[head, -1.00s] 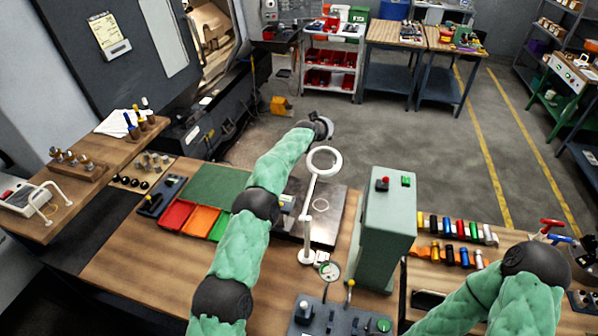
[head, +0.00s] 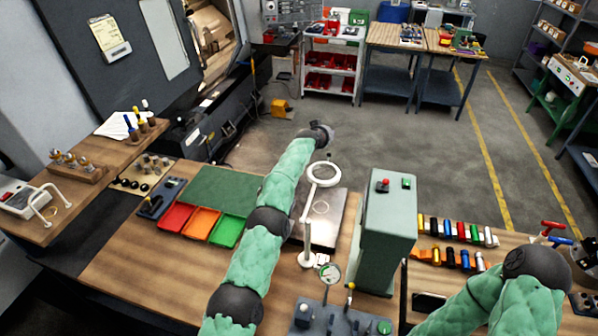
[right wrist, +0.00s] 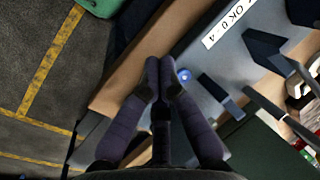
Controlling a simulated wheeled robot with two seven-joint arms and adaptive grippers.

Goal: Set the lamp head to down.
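The white ring lamp stands upright on the bench. Its round head (head: 323,174) sits at the top of a thin stem, and its ring looks tilted in the head view. My left arm runs up beside it on the left. The left wrist end (head: 318,133) is just beyond the lamp head, and its fingers are not clear, so I cannot tell whether they touch the lamp. My right gripper (right wrist: 160,75) shows in the right wrist view with its two fingertips together and nothing seen between them. It is away from the lamp.
A green-grey control box (head: 388,225) stands right of the lamp. A dark plate (head: 333,205) lies behind the stem. Red, orange and green trays (head: 201,222) lie to the left. Coloured parts (head: 455,230) stand at the right.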

